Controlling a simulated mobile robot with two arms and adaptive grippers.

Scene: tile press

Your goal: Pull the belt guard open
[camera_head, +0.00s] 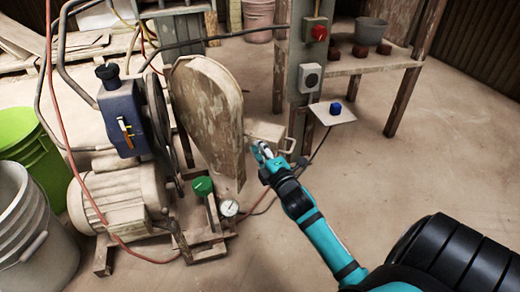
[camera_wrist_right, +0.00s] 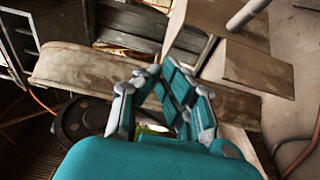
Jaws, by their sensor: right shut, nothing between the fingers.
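The belt guard (camera_head: 207,112) is a worn, beige, rounded panel in the head view. It stands upright to the right of the dark pulley wheel (camera_head: 160,118), with a gap between them at the top. My right gripper (camera_head: 262,152) is at the guard's right side, near its lower edge, shut and empty. Whether it touches the guard is unclear. In the wrist view the fingers (camera_wrist_right: 152,78) are in front of a long, worn panel (camera_wrist_right: 75,68) that looks like the guard's edge. My left gripper is out of view.
A blue compressor block (camera_head: 122,118) and motor (camera_head: 115,200) stand left of the guard. A bench (camera_head: 365,66) stands behind. The right floor is clear.

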